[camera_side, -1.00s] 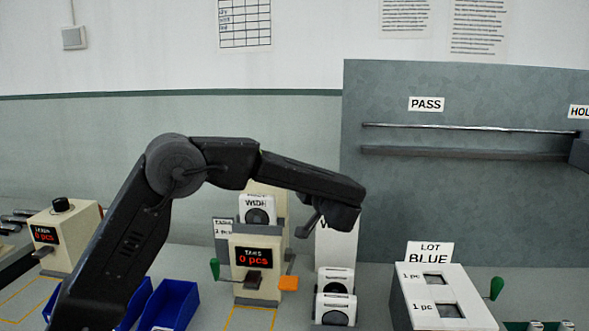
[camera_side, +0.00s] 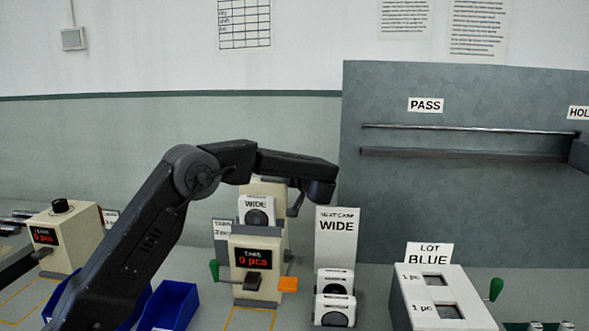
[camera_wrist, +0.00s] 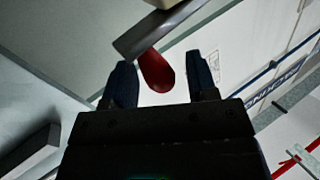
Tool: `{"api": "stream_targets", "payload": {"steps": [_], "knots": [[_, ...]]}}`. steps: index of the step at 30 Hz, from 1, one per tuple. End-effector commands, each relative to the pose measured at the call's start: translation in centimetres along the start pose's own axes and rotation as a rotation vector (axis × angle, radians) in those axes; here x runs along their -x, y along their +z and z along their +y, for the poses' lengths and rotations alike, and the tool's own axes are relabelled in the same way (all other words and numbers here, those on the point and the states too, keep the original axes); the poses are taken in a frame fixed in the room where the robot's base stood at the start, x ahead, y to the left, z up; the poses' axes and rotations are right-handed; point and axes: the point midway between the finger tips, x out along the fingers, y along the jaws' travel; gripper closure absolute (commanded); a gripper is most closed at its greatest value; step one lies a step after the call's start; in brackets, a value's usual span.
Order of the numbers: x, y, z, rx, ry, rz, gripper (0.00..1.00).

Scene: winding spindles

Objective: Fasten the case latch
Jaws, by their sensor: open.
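A white case marked WIDE (camera_side: 256,205) with a dark round opening stands in the cream station, above its red-lit counter. No latch can be made out on it in the side view. My gripper (camera_side: 296,206) points down just right of this case, in front of the upper column. In the wrist view my gripper (camera_wrist: 160,62) is open, its dark fingers apart. A red rounded handle (camera_wrist: 156,72) under a grey bar (camera_wrist: 165,28) shows between the fingers, not gripped. I cannot tell whether this handle is the case latch.
A green-knobbed lever (camera_side: 214,269) and an orange tab (camera_side: 288,284) flank the station. White cases (camera_side: 334,308) stand right of it, before a tall WIDE sign (camera_side: 337,240). Blue bins (camera_side: 170,305) lie at front left. The LOT BLUE box (camera_side: 437,290) is farther right.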

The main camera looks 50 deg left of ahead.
Motion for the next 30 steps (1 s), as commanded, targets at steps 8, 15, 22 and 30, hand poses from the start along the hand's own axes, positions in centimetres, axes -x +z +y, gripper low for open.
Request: {"api": "stream_targets", "payload": {"steps": [8, 15, 22, 30], "knots": [[-0.61, -0.01, -0.01, 0.0, 0.001, 0.0, 0.47], [-0.57, -0.01, 0.0, 0.0, 0.001, 0.001, 0.61], [-0.56, -0.01, 0.0, 0.0, 0.001, 0.001, 0.83], [-0.55, -0.01, 0.0, 0.0, 0.001, 0.0, 1.0]]}}
